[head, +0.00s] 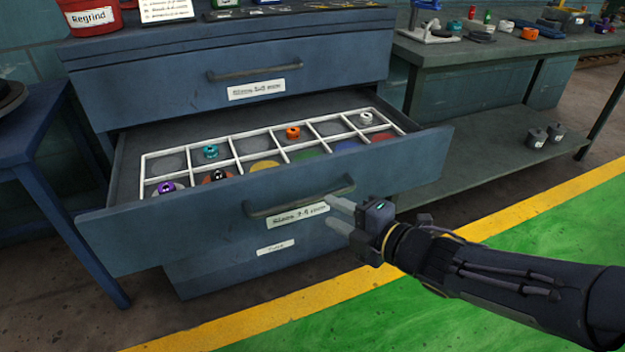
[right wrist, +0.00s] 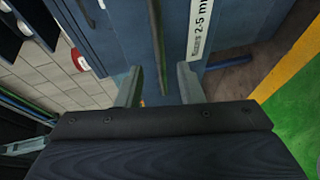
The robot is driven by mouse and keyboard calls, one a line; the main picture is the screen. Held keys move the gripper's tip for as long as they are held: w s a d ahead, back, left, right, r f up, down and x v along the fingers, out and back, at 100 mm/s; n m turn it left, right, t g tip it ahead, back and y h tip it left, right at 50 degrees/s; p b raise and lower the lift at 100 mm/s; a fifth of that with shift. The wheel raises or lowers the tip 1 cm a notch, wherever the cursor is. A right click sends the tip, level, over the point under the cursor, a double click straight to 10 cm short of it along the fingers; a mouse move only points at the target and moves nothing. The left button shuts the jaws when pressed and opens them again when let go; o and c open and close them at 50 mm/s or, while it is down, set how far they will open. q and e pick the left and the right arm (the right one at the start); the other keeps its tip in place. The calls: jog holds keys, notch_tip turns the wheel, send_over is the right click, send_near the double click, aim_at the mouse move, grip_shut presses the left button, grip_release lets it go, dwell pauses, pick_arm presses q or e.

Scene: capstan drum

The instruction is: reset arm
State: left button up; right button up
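My right gripper (head: 339,215) is in front of the open drawer (head: 150,234) of the blue cabinet, near the right end of the drawer's handle (head: 300,197). Its two fingers are apart with nothing between them. In the right wrist view the fingers (right wrist: 158,85) are also spread, with the handle bar (right wrist: 157,50) beyond them; I cannot tell whether they touch it. My right arm (head: 480,270) reaches in from the lower right. My left gripper is not in view.
The drawer holds a white divider grid (head: 232,150) with several coloured parts. A closed drawer (head: 150,87) is above it. A grey workbench (head: 480,50) with small items stands at right, and a blue table (head: 30,135) at left. The green floor (head: 400,315) is clear.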

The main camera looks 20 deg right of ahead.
jog(key=s+d+f+m+g+h, duration=0.2)
jog(key=s+d+m+h, duration=0.35)
jog(key=m, duration=0.85)
jog(key=s+a+f+m+g+y, duration=0.35)
jog(key=s+a+m+g, duration=0.3)
jog(key=s+m, duration=0.4)
notch_tip(320, 180, up, 32)
jog(key=p, duration=3.2)
jog(key=shift+s+d+r+n+h, duration=0.15)
jog(key=shift+s+d+n+h, duration=0.05)
jog(key=shift+n+h, duration=0.25)
